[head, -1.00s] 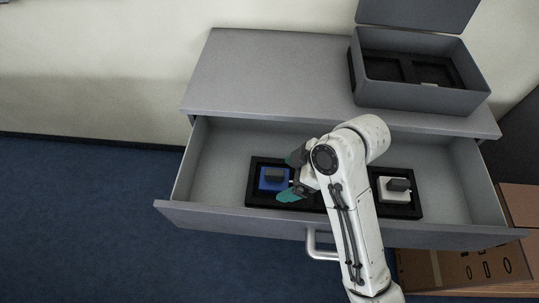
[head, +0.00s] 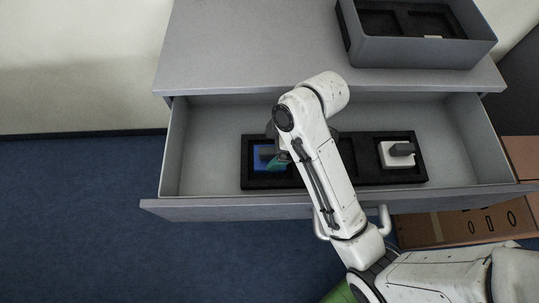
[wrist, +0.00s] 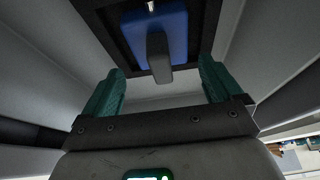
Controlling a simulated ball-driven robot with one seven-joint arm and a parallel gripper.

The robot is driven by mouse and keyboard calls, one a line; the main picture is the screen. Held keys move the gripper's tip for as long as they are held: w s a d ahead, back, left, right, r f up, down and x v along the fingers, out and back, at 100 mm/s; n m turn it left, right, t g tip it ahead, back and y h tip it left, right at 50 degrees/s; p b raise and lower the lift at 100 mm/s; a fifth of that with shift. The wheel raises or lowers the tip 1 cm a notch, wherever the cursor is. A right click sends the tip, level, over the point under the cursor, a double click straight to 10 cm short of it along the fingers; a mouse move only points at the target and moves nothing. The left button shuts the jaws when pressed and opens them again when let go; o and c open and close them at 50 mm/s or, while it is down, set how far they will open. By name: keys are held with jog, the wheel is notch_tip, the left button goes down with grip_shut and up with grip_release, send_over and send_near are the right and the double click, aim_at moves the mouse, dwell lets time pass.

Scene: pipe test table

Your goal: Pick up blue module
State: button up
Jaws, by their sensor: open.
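The blue module (head: 264,159) sits in the left part of a black tray (head: 258,181) inside the open drawer. My arm partly covers it in the head view. In the wrist view the blue module (wrist: 171,28) is at the top centre, with a grey handle (wrist: 158,58) standing out from it towards my gripper (wrist: 160,88). My gripper is open, with one teal finger on each side of the handle's line. The fingertips appear apart from the handle, and nothing is held.
A white module (head: 397,154) with a dark handle sits at the tray's right end. The drawer's front wall (head: 200,209) and side walls surround the tray. A grey open case (head: 420,52) stands on the cabinet top (head: 240,50).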

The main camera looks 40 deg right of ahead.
aim_at(271, 150)
jog(key=x, duration=0.4)
jog(key=shift+a+f, duration=0.15)
jog(key=shift+f, duration=0.25)
jog(key=shift+c, duration=0.3)
jog(key=c, duration=0.9)
